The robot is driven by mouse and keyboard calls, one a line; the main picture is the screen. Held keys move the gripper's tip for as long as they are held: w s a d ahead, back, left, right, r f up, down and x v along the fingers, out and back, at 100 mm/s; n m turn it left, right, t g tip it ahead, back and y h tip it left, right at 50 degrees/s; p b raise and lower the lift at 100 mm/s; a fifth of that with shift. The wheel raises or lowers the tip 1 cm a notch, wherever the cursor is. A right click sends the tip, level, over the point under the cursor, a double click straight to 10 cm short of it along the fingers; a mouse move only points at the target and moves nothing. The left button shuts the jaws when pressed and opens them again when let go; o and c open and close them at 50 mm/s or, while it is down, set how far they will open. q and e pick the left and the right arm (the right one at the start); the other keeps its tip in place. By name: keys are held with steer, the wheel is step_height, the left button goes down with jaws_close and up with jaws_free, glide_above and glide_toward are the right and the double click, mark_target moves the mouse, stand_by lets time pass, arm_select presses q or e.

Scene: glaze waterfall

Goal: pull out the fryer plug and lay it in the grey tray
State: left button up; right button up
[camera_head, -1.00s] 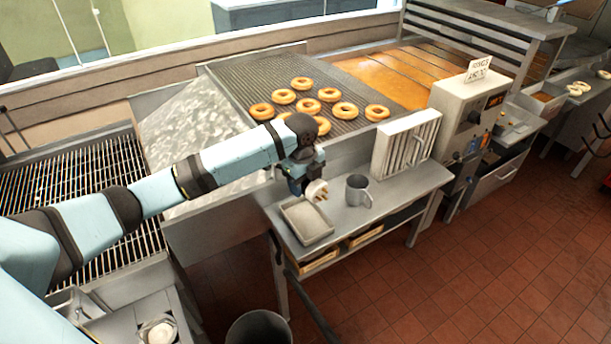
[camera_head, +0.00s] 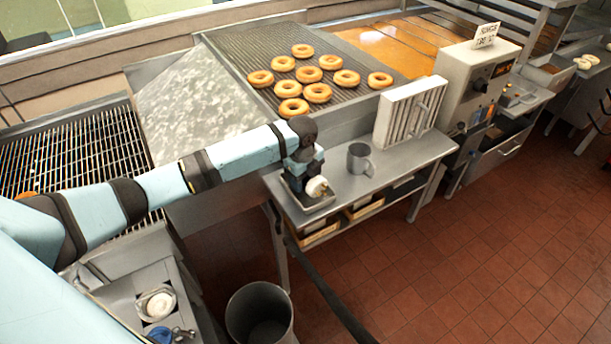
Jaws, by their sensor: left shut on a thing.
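My left gripper (camera_head: 309,182) points down over the grey tray (camera_head: 318,208) on the small steel table. I cannot tell whether the plug touches the tray floor. My arm and gripper hide the back of the tray. My right gripper is not in view.
A grey mug (camera_head: 360,159) stands right of the tray on the steel table (camera_head: 400,160). A white slatted panel (camera_head: 412,112) stands behind it. Doughnuts (camera_head: 308,74) lie on the rack behind. A bin (camera_head: 259,318) stands on the floor in front.

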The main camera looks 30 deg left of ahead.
arm_select(q)
steer(key=shift+f, duration=0.1)
steer(key=o, duration=1.3)
steer(key=shift+f, duration=0.15)
steer(key=shift+r, duration=0.45)
steer(key=r, duration=0.4)
steer(key=r+b, duration=0.1)
steer(key=r, duration=0.7)
steer(key=shift+s+a+b, duration=0.15)
steer(key=shift+s+b, duration=0.15)
steer(key=shift+b, duration=0.1)
steer(key=shift+s+r, duration=0.15)
steer(key=shift+r, duration=0.45)
